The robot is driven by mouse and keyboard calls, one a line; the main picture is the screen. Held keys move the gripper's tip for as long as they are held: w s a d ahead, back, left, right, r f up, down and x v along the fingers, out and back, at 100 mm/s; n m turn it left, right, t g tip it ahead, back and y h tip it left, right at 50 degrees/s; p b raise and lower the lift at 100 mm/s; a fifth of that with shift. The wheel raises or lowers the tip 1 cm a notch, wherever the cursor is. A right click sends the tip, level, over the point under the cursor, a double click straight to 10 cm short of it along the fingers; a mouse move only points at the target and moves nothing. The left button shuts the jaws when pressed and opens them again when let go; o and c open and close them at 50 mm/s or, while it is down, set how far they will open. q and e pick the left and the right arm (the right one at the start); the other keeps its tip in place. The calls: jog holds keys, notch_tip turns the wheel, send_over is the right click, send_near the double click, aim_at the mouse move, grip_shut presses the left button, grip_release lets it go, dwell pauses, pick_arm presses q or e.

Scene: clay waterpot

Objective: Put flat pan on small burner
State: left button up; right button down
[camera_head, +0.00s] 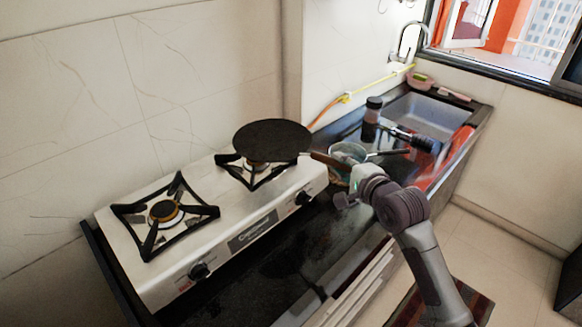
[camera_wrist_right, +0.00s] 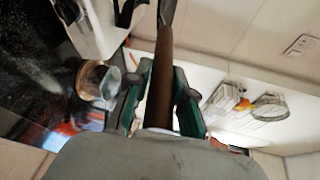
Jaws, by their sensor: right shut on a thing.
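The flat pan (camera_head: 271,139) is a round, dark disc with a brown handle (camera_head: 328,160) pointing right. It is level over the right burner (camera_head: 256,168), hiding the back part of that burner's black grate. I cannot tell whether the pan touches the grate. My right gripper (camera_head: 352,172) is shut on the handle; the wrist view shows the handle (camera_wrist_right: 160,85) between its green fingers. The left burner (camera_head: 165,211) is bare inside its black grate. Which burner is the smaller is hard to judge, as the pan covers part of the right one. My left gripper is not in view.
The silver stove (camera_head: 237,222) stands on a dark counter against a tiled wall. Right of it are a greenish pot (camera_head: 347,153), a dark bottle (camera_head: 372,112) and a sink (camera_head: 414,112). An orange and yellow hose (camera_head: 345,98) runs behind them.

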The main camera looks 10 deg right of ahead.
pick_arm(q)
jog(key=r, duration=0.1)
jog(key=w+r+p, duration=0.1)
jog(key=p, duration=0.1)
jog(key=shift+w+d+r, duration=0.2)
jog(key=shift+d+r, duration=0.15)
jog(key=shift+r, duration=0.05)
pick_arm(e)
jog(key=w+a+f, duration=0.5)
jog(key=w+f, duration=0.3)
jog(key=f, duration=0.1)
jog(key=shift+w, duration=0.15)
jog(key=shift+f, duration=0.1)
jog(key=c, duration=1.3)
grip_release()
jog(key=shift+f, duration=0.3)
jog(key=o, duration=0.3)
jog(key=shift+s, duration=0.2)
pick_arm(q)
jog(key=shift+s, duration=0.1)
pick_arm(e)
jog(key=shift+r, duration=0.15)
